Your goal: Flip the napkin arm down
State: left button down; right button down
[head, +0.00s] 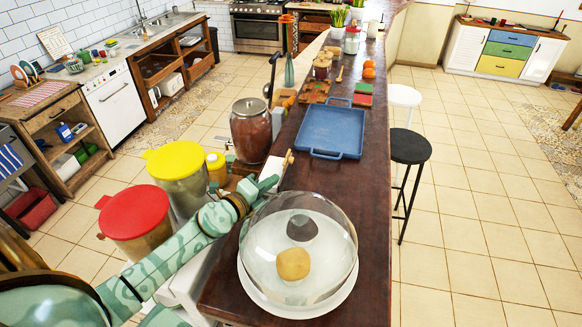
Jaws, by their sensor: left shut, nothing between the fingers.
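A white block that looks like a napkin stack (271,169) sits at the left edge of the dark wooden counter. A small light-wood piece (289,158), which looks like the napkin arm, stands up at its right end. My left gripper (270,184) reaches in from the lower left and is shut and empty. It is just in front of the napkins, below the wooden piece in the picture. I cannot tell whether it touches either of them. The gripper hides part of the napkin holder. My right gripper is not in view.
A glass dome (325,235) on a white plate stands close in front of the gripper. A blue tray (331,132) lies behind it. A brown jar (250,130), a yellow-lidded canister (176,162) and a red-lidded canister (134,214) stand to the left.

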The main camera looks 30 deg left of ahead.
pick_arm(q)
jog(key=b+x, duration=0.2)
jog(key=x, duration=0.6)
jog(key=shift+w+d, duration=0.1)
jog(key=shift+w, duration=0.05)
jog(key=shift+w+d, duration=0.15)
jog(key=shift+w, duration=0.1)
